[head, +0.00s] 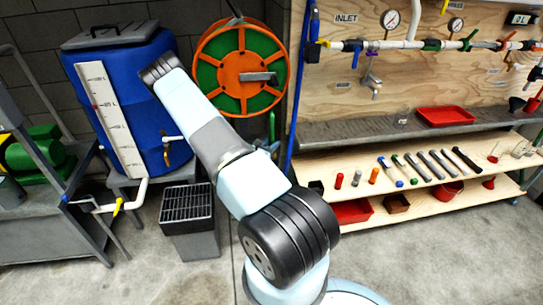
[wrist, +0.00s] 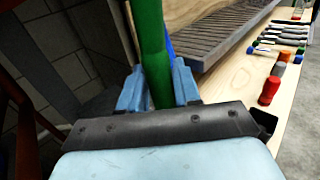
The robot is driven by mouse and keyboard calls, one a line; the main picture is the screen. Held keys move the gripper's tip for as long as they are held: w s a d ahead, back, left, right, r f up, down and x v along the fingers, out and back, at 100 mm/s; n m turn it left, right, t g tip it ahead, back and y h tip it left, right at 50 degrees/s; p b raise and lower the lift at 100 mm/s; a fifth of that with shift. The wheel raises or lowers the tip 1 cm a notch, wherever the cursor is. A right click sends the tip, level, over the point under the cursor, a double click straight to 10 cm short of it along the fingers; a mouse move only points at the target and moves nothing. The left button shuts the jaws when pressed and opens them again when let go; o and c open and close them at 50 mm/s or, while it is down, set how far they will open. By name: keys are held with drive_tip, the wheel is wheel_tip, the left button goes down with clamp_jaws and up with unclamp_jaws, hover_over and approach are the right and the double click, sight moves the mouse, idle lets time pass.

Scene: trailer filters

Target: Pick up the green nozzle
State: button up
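The green nozzle fills the gap between the fingers of my gripper in the wrist view. It is a smooth green tube (wrist: 152,45) that rises out of the top of the picture. My gripper (wrist: 159,88) has blue-grey fingers that lie close on both sides of it, with no clear gap. In the head view a slim green piece (head: 272,126) hangs below the right side of the hose reel, just above my arm.
The orange and green hose reel (head: 240,70) is on the back wall, with a blue tank (head: 130,110) to its left. A grey slatted shelf (wrist: 225,45) stands close on the right. A wooden shelf (head: 420,160) below holds several tools. A grated bin (head: 188,205) stands on the floor.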

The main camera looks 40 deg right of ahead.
clamp_jaws()
idle(0.5)
